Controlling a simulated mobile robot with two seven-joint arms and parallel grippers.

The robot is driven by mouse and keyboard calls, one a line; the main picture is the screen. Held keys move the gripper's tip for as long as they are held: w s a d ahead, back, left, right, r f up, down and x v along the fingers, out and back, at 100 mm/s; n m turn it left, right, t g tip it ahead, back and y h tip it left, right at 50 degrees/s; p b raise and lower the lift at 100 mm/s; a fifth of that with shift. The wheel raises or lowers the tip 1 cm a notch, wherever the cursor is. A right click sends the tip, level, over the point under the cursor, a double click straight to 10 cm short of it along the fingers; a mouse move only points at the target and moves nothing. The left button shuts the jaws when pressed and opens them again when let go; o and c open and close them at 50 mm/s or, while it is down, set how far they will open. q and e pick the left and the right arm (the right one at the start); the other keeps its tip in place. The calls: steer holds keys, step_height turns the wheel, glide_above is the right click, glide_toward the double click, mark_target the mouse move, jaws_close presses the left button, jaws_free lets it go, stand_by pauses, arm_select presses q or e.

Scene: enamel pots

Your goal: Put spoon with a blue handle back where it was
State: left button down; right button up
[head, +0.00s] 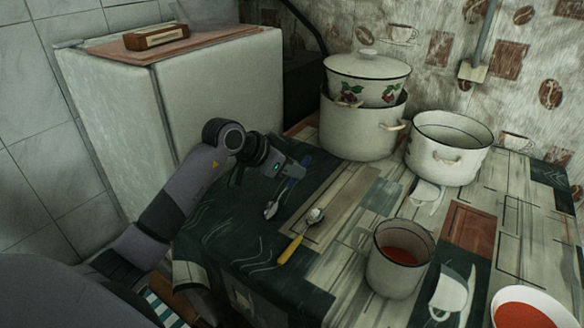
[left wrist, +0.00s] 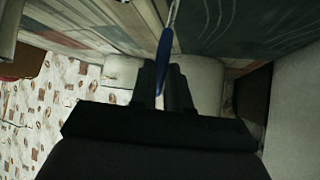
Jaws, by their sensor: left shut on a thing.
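My left gripper (head: 290,172) is over the dark left part of the table, shut on the spoon with a blue handle (head: 292,184). The spoon's metal bowl points down and toward the front left; I cannot tell whether it touches the table. In the left wrist view the blue handle (left wrist: 165,48) sits between the two dark fingers (left wrist: 166,82) and sticks out beyond them. My right gripper is not in view.
A yellow-handled spoon (head: 293,247) lies to the right on the patterned tablecloth (head: 245,235). A mug (head: 394,272) and a bowl of red soup (head: 524,312) stand at the front right. Large pots (head: 352,132) and an open pot (head: 450,160) stand behind. A white cabinet (head: 220,95) is at the back left.

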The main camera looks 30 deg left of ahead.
arm_select(q)
steer(key=shift+f, duration=0.15)
steer(key=c, duration=1.1)
jaws_free()
steer(key=shift+s+a+r, duration=0.1)
steer(key=shift+s+r, duration=0.05)
steer(key=shift+r, duration=0.2)
steer(key=v, duration=1.1)
steer(key=shift+s+r+p, duration=0.2)
steer(key=shift+p, duration=0.25)
steer(key=shift+s, duration=0.1)
